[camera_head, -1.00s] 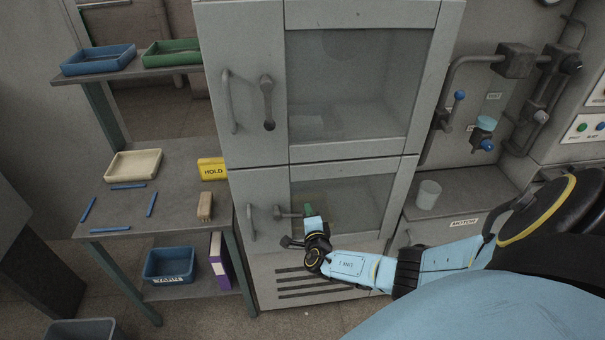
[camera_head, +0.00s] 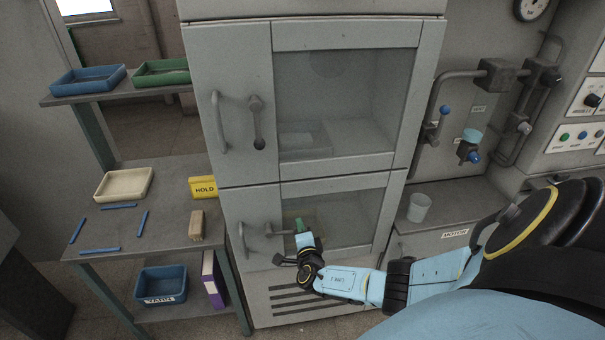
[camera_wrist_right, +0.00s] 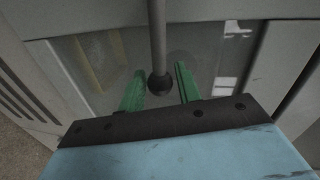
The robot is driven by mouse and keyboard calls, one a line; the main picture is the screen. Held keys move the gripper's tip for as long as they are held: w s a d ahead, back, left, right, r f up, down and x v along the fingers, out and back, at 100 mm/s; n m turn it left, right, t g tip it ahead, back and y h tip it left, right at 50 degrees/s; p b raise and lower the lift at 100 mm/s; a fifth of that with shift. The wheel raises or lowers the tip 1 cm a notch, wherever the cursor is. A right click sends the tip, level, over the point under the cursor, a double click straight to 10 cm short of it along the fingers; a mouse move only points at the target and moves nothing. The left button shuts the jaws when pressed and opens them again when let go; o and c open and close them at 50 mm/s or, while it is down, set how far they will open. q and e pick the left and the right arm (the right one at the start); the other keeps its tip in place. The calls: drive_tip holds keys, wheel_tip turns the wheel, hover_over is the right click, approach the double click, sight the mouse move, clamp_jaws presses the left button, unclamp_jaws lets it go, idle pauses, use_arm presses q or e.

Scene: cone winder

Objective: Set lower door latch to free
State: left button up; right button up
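The lower door (camera_head: 335,212) is closed, with a window and a bar handle (camera_head: 242,240) at its left. The lower door latch is a lever (camera_head: 278,232) that lies roughly level, pointing right from its pivot near the handle. In the right wrist view the latch lever (camera_wrist_right: 158,45) ends in a dark round knob. My right gripper (camera_head: 299,224) is at the lever's right end. In the right wrist view its green fingers (camera_wrist_right: 160,86) are apart, one on each side of the knob, with gaps visible. My left gripper is not in view.
The upper door has its own handle (camera_head: 220,122) and a latch lever (camera_head: 256,122) that stands upright. A shelf rack with trays and a yellow HOLD sign (camera_head: 203,187) stands left. A cup (camera_head: 419,207) sits on the ledge at right.

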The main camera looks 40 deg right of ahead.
drive_tip(key=shift+s+a+r, duration=0.1)
drive_tip(key=shift+s+a, duration=0.15)
drive_tip(key=shift+s, duration=0.05)
drive_tip(key=p+v, duration=0.4)
drive_tip(key=v, duration=0.8)
drive_tip(key=shift+s, duration=0.35)
